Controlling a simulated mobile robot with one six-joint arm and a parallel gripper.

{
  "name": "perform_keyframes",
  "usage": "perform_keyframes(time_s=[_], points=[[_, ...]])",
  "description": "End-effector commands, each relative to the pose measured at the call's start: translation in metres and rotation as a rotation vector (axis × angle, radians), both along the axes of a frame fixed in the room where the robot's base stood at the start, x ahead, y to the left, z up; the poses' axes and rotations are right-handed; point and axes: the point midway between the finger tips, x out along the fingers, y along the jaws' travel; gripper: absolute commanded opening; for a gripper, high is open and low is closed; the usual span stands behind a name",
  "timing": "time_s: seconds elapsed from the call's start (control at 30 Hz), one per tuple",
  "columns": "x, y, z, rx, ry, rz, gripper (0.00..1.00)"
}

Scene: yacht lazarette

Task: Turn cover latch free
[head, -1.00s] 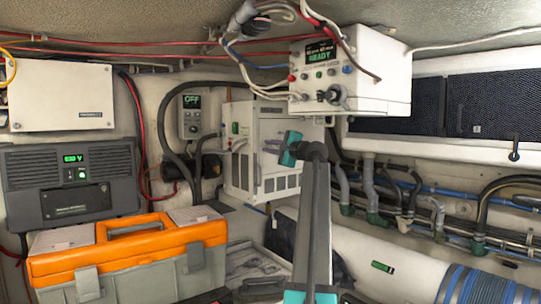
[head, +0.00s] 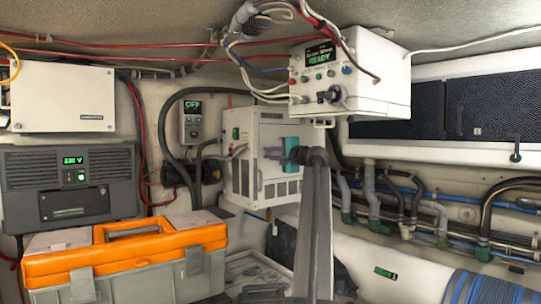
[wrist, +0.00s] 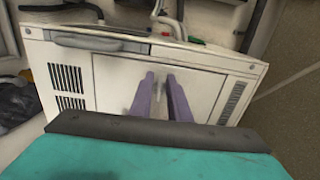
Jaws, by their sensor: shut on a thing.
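A white equipment cabinet (head: 247,180) stands at the back wall, and its flat cover (wrist: 210,88) fills the middle of the wrist view. My gripper has a teal body and two purple fingers; in the head view its fingertips (head: 268,153) are at the cabinet's front. In the wrist view the fingers (wrist: 161,82) point at the cover's middle and are shut, with a narrow gap between them. They are on the latch, which is mostly hidden by the fingers. The cover sits flat on the cabinet.
A grey box with an orange lid (head: 125,255) stands at the front left. A white control box (head: 350,78) with cables hangs above and right of my gripper. Hoses and pipes (head: 420,205) run along the right wall. Black cables curve left of the cabinet.

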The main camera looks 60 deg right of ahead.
Motion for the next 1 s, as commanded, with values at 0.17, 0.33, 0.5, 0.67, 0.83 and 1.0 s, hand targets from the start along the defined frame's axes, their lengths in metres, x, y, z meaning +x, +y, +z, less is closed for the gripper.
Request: perform_keyframes(time_s=[0.17,0.33,0.5,0.67,0.83,1.0], points=[[0.0,0.0,0.0,0.0,0.0,0.0,0.33],[-0.001,0.0,0.0,0.001,0.0,-0.001,0.33],[-0.002,0.0,0.0,0.001,0.0,-0.001,0.33],[-0.009,0.003,-0.001,0.001,0.0,-0.001,0.33],[-0.026,0.008,-0.001,0.0,-0.001,-0.002,0.33],[-0.051,0.017,-0.002,0.001,0.0,-0.002,0.33]])
